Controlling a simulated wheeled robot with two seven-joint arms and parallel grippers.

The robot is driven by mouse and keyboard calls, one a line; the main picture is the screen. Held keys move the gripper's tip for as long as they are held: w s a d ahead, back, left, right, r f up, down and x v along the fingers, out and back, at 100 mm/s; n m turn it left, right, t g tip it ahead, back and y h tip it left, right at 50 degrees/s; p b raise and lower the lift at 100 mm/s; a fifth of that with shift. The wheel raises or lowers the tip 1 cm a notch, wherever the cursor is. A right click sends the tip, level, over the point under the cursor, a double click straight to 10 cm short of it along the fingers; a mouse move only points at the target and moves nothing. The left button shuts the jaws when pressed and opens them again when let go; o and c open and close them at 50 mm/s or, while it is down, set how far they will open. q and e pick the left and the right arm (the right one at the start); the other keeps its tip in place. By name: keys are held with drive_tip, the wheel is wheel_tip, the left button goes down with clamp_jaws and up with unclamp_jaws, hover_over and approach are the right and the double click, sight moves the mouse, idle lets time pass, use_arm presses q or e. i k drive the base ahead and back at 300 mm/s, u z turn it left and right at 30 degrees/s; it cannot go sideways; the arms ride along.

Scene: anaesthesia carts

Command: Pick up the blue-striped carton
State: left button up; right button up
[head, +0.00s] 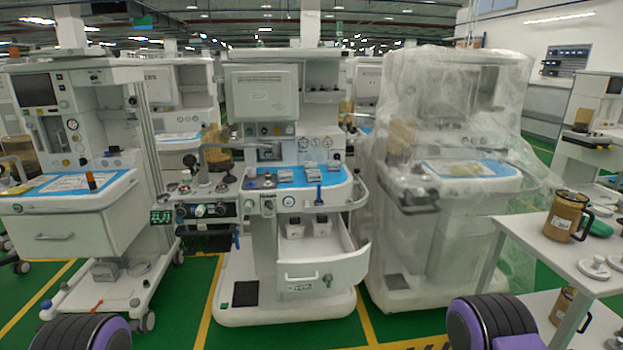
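I cannot make out a carton with blue stripes for certain. Several small grey-white items (285,175) lie on the blue top of that cart, also without readable markings. Neither of my grippers is in view; only dark, ribbed, purple-edged parts of my arms show at the bottom left and bottom right.
A cart (85,220) stands at left, and a plastic-wrapped cart (440,190) at right. A white table (520,236) at far right holds a brown jug (566,217) and white lids (594,267). Green floor (185,290) with yellow lines lies open between the left and middle carts.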

sight(308, 165)
drive_tip(key=u, duration=0.8)
drive_tip(key=i, duration=0.7)
